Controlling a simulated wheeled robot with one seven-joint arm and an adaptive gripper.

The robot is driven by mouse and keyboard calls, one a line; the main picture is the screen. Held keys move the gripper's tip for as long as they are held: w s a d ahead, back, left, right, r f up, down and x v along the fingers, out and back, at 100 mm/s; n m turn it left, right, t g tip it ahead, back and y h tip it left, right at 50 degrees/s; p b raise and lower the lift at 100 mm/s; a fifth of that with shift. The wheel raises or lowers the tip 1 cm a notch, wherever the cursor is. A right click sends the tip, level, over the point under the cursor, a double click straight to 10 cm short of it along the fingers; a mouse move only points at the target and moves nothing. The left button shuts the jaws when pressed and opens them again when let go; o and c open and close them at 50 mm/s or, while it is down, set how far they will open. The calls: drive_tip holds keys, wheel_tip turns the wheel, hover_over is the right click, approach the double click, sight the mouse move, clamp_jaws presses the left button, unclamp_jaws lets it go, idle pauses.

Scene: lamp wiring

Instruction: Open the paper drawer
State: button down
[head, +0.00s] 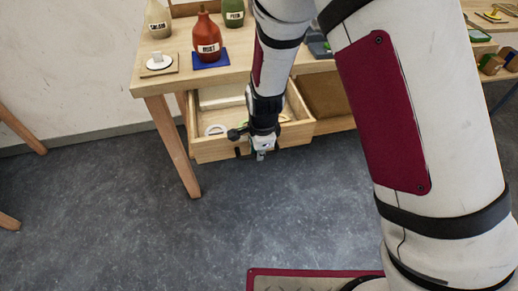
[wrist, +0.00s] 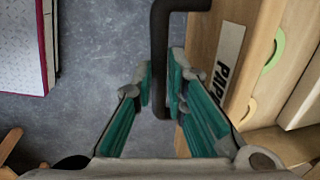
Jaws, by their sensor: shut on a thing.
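The wooden paper drawer (head: 212,153) sticks out from under the table in the head view, with rings and pale items inside. In the wrist view, its front carries a white label (wrist: 229,56) with the letters "PAP" readable. A dark bar handle (wrist: 159,45) stands off the drawer front. My gripper (head: 262,153) is at the drawer front. In the wrist view, its teal-padded fingers (wrist: 160,88) stand on both sides of the handle bar and are shut on it. My arm hides part of the drawer in the head view.
The wooden table (head: 157,83) holds a red bottle (head: 207,40) on a blue mat, a green bottle (head: 234,12), a cream bottle (head: 158,20) and a white disc (head: 159,64). A table leg (head: 173,145) stands left of the drawer.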

drive_tip(key=c, duration=1.9)
unclamp_jaws()
wheel_tip(320, 180, up, 12)
drive_tip(key=s, duration=0.2)
drive_tip(key=shift+d, duration=0.35)
